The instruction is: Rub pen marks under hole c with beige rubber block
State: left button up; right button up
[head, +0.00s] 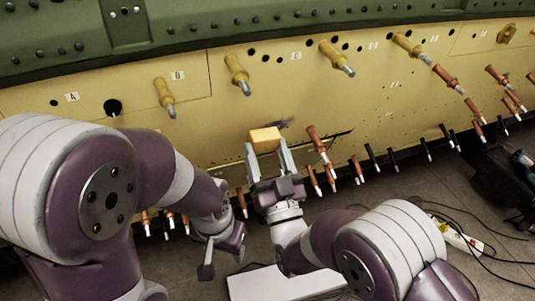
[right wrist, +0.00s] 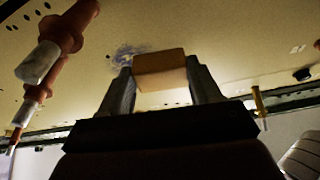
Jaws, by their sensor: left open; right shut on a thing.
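The beige rubber block (head: 265,139) is held between the fingers of my right gripper (head: 268,150), in front of the yellow skin panel (head: 215,125). The right wrist view shows the block (right wrist: 160,70) clamped in the gripper (right wrist: 162,85). Blue-grey pen marks (right wrist: 127,54) lie on the panel just beyond the block's upper left; the block may hide part of them. In the head view, a dark smudge (head: 286,124) shows beside the block. I cannot tell whether the block touches the panel. Hole c's label is not clearly readable. My left gripper (head: 222,262) is open and empty, low and off the panel.
Yellow-handled pins (head: 237,75) stick out along the panel's upper part. Red-handled pins (head: 318,144) stand close to the right of my right gripper. An open dark hole (head: 113,107) is near label A. A white board (head: 285,283) and cables lie below.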

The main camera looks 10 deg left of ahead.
jog(key=shift+w+a+r, duration=0.15)
jog(key=shift+w+a, duration=0.25)
jog(key=shift+w, duration=0.25)
